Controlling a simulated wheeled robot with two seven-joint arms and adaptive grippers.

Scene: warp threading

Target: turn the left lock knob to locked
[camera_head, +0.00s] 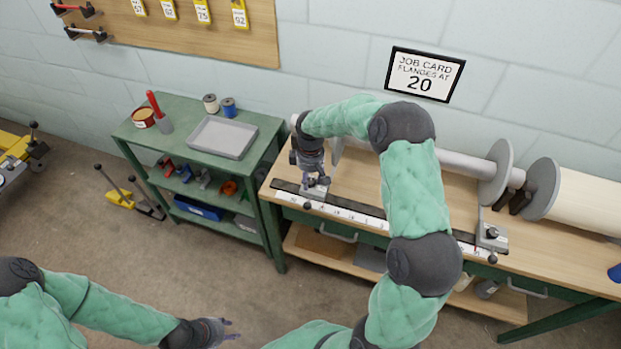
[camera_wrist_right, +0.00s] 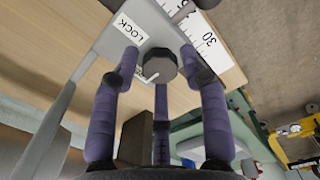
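The left lock knob (camera_wrist_right: 158,66) is a dark grey knob with a white pointer mark, on a light metal plate (camera_wrist_right: 108,42). A white LOCK label (camera_wrist_right: 130,28) is beside it. My right gripper (camera_wrist_right: 160,72) has its purple fingers spread around the knob, with gaps visible between the side fingers and the knob; contact by the rear finger is unclear. In the head view my right gripper (camera_head: 313,178) points down over the left carriage (camera_head: 316,193) on the ruler rail, hiding most of the knob. My left gripper (camera_head: 218,330) is empty, low over the floor, fingers apart.
The numbered rail (camera_head: 345,210) runs along the front of the wooden bench (camera_head: 362,185). A right carriage (camera_head: 490,238) with its own knob stands at its far end. A roller with grey flanges (camera_head: 497,172) lies behind. A green cart (camera_head: 125,130) with a tray stands left.

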